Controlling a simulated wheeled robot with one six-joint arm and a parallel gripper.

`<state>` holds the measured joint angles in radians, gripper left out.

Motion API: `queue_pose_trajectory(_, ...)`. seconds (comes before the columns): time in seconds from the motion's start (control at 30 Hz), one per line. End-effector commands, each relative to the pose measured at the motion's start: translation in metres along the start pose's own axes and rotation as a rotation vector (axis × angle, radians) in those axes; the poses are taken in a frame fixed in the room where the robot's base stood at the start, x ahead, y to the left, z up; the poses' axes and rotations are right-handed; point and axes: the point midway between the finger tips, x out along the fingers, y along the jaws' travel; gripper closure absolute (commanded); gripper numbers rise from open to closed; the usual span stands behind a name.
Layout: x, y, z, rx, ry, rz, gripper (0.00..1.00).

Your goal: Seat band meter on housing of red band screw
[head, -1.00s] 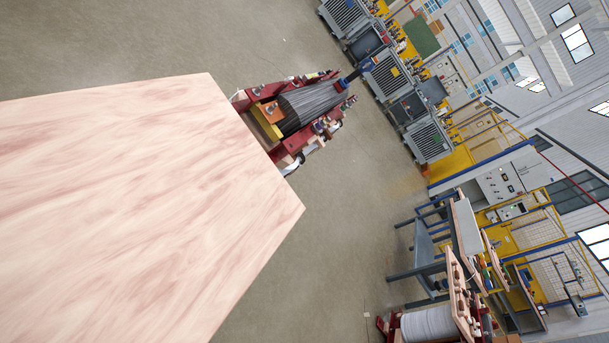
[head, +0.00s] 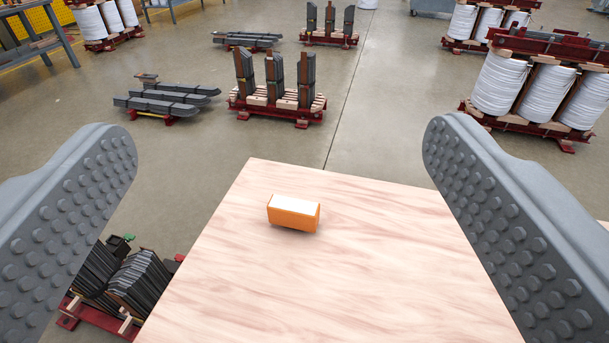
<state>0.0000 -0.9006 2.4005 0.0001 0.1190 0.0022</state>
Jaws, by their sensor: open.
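One small orange block with a white top (head: 293,213) lies on the pale wooden table, towards its far side. I cannot tell whether it is the band meter or the housing. No red band screw can be made out on the table. My gripper (head: 281,140) is open and empty, its two grey studded fingers wide apart at the left and right of the picture. The block shows between the fingers, apart from both.
The wooden table (head: 330,280) is otherwise bare in view; its far and left edges show. On the floor beyond stand dark core stacks on a red-framed pallet (head: 276,105), white coils (head: 500,83) at the right and flat dark bars (head: 158,103) at the left.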

Motion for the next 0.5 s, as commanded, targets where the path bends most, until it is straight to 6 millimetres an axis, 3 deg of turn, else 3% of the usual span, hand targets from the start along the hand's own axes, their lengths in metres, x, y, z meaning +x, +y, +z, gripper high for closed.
queue_pose_trajectory(0.03,0.003,0.000,0.000,0.009,-0.008,0.000,0.24)
queue_pose_trajectory(0.13,0.014,0.001,0.003,0.060,-0.052,0.004,0.42)
queue_pose_trajectory(0.5,0.095,0.004,0.029,0.505,-0.396,0.107,0.42)
